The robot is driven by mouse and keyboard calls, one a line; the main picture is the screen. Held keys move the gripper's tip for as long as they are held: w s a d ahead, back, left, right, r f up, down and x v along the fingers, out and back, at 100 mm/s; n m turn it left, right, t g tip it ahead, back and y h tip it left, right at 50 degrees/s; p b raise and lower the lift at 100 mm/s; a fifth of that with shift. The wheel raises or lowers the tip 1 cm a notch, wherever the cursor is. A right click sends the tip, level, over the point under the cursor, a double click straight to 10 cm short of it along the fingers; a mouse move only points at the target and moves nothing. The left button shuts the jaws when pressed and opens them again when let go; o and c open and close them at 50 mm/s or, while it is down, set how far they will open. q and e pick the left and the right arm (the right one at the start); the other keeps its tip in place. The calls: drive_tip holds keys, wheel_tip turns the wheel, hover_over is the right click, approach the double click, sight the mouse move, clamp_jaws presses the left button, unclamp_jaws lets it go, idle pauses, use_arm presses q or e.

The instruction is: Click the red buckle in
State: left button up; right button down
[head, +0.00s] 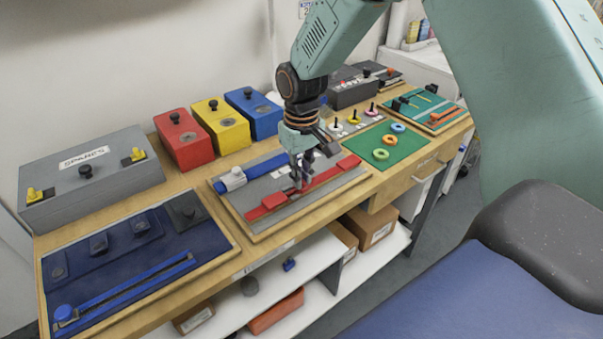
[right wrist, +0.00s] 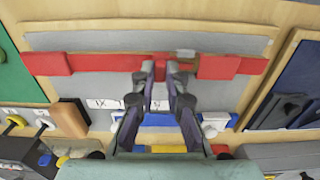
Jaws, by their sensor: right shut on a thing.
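The red buckle lies along the front of a grey board (head: 222,200) on the bench. Its wider red socket end (head: 273,200) is left of my right gripper (head: 300,183), and a red strap (head: 340,170) runs off to the right. In the right wrist view the socket (right wrist: 218,67) is on the right and the strap (right wrist: 75,63) on the left. My right gripper is shut on the red insert piece (right wrist: 175,69), right beside the socket. I cannot tell whether the two parts touch or are joined. My left gripper is out of view.
Behind on the same board lies a blue strap (head: 263,166) with a white-and-blue buckle (head: 233,178). Red (head: 183,138), yellow (head: 221,125) and blue (head: 253,112) boxes stand behind. A navy board (head: 120,290) is at left, a green mat (head: 402,153) with rings at right.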

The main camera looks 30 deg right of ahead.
drive_tip(key=a+p, duration=0.1)
drive_tip(key=a, duration=0.1)
drive_tip(key=shift+s+a+r, duration=0.1)
drive_tip(key=shift+a, duration=0.8)
drive_tip(key=shift+d, duration=0.1)
drive_tip(key=c, duration=1.4)
unclamp_jaws()
drive_tip(key=shift+o, duration=0.2)
